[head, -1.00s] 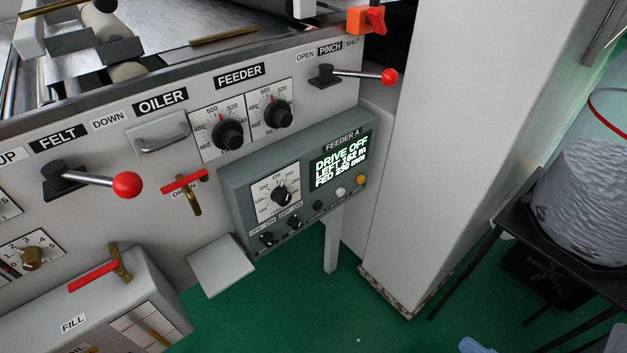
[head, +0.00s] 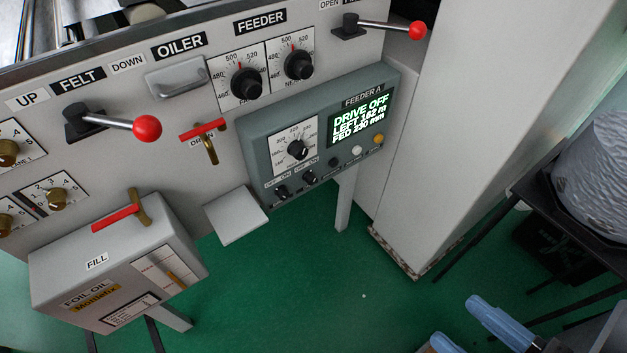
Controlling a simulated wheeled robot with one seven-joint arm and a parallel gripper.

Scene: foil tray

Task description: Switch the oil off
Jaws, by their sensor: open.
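A grey oil tank (head: 75,285) marked FOIL OIL stands at the lower left, with a FILL label and a sight gauge on its front. A valve with a red lever (head: 118,218) and brass body sits on its top; the lever points left. A second red-levered brass valve (head: 203,131) is on the panel below the OILER label (head: 179,46); its lever lies crosswise, sloping slightly up to the right, and partly hides a small label. My gripper (head: 470,327) shows at the bottom right with blue fingers apart, partly cut off, empty and far from both valves.
Red-knobbed levers stand at FELT (head: 145,128) and at top right (head: 417,30). A white column (head: 450,110) and black stand (head: 500,205) are right. Green floor (head: 300,270) is open between.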

